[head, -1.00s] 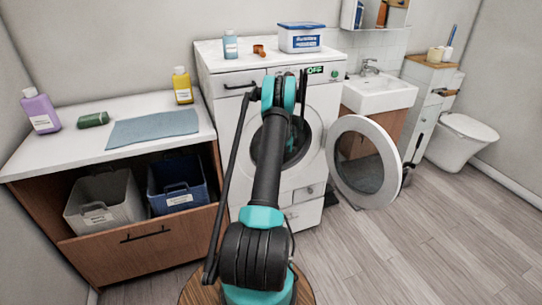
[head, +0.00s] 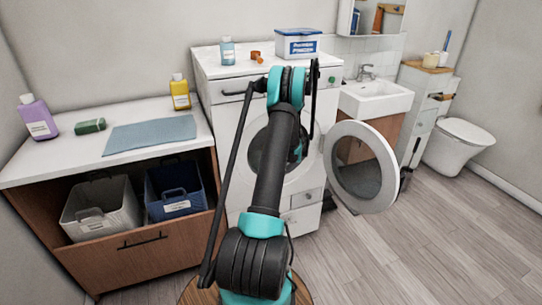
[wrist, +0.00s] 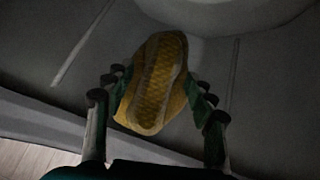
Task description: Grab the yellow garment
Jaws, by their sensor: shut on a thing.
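The yellow garment (wrist: 155,85) shows in the wrist view as a bunched, textured yellow piece inside the dim grey drum. My gripper (wrist: 159,88) has a finger on each side of it and is shut on it. In the head view my arm reaches to the front-loading washing machine (head: 231,145), and the gripper and garment are hidden there. The machine's round door (head: 389,190) stands open to the right.
A counter (head: 80,160) with bottles and a blue cloth (head: 150,134) stands left, above a grey basket (head: 98,215) and a blue basket (head: 178,190). A sink (head: 378,97) and a toilet (head: 460,145) are at right. The floor at front right is clear.

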